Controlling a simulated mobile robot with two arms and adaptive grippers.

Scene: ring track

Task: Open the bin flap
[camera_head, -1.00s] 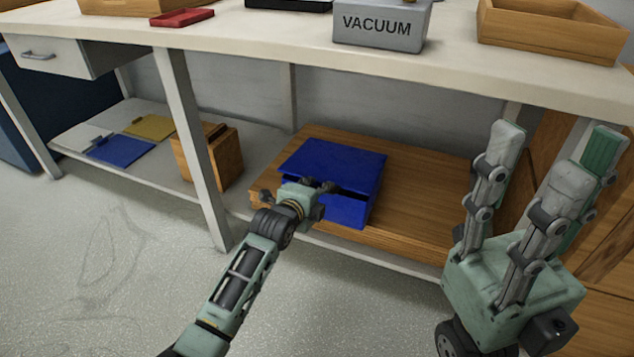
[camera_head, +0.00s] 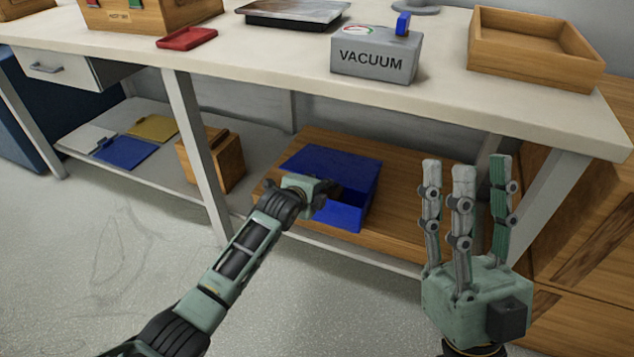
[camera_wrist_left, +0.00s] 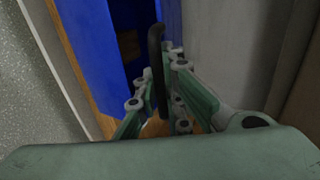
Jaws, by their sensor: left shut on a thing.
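The blue bin (camera_head: 345,212) stands on a wooden board on the lower shelf under the workbench. A gap shows below its blue top panel (camera_head: 330,163), with a brownish inside visible. My left gripper (camera_head: 322,192) is at the bin's front and hides part of it. In the left wrist view its fingers (camera_wrist_left: 160,100) are shut on a dark, bar-like handle (camera_wrist_left: 156,60), with blue bin surfaces (camera_wrist_left: 92,45) beyond. How the handle joins the flap is hidden. My right gripper (camera_head: 466,170) is open and empty, fingers pointing up, in front of the bench at the right.
The bench top (camera_head: 270,62) overhangs the bin. A grey VACUUM box (camera_head: 375,55) and a wooden tray (camera_head: 530,75) stand on it. A bench leg (camera_head: 197,150) and a wooden block (camera_head: 228,165) are left of the bin. The floor in front is clear.

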